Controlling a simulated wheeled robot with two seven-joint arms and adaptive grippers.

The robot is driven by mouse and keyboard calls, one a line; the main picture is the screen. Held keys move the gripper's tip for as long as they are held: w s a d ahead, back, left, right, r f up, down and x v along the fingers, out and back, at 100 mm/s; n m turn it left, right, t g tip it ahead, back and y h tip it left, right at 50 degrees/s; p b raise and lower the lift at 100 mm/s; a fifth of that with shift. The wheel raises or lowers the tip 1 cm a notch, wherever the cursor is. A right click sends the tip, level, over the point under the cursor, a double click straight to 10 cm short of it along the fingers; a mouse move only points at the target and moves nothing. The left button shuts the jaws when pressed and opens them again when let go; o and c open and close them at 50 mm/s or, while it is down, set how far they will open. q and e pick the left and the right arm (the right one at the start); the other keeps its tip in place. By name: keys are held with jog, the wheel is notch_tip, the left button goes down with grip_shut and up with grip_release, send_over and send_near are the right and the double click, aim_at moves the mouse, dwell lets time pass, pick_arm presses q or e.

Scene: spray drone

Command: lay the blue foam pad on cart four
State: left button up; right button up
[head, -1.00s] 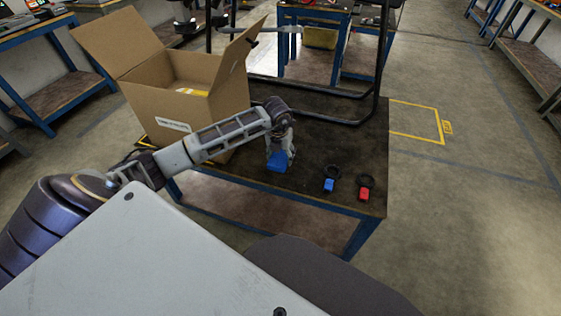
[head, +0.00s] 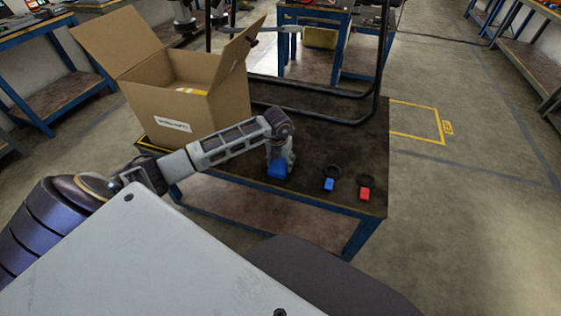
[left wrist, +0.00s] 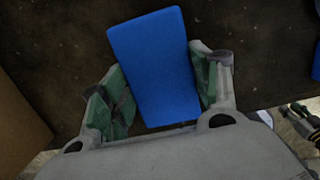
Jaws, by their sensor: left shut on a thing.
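The blue foam pad (head: 277,170) is in my left gripper (head: 280,165), over the dark top near the front edge of the blue-framed cart (head: 235,168). In the left wrist view the pad (left wrist: 155,68) is a flat blue block, slightly tilted, between the two green-lined fingers of the left gripper (left wrist: 160,88). I cannot tell whether the pad touches the cart top. No cart number is readable. My right gripper is not in view.
An open cardboard box (head: 190,95) stands on the cart's left part. A black tubular frame (head: 375,85) stands behind. A blue tag (head: 329,184) and a red tag (head: 365,193), each with a black ring, lie to the right. The cart top between them and the frame is clear.

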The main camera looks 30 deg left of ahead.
aim_at(279, 165)
pick_arm(q)
jog(key=o, duration=0.7)
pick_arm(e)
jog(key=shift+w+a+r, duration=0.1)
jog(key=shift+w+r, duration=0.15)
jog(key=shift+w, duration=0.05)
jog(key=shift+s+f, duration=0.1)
pick_arm(q)
jog(key=shift+r, duration=0.15)
jog(key=r, duration=0.4)
jog(key=s+r+p, duration=0.1)
jog(key=r, duration=0.6)
jog(key=shift+s+d+r+p, duration=0.2)
jog(key=shift+s+r+p, duration=0.1)
jog(key=shift+s+r, duration=0.1)
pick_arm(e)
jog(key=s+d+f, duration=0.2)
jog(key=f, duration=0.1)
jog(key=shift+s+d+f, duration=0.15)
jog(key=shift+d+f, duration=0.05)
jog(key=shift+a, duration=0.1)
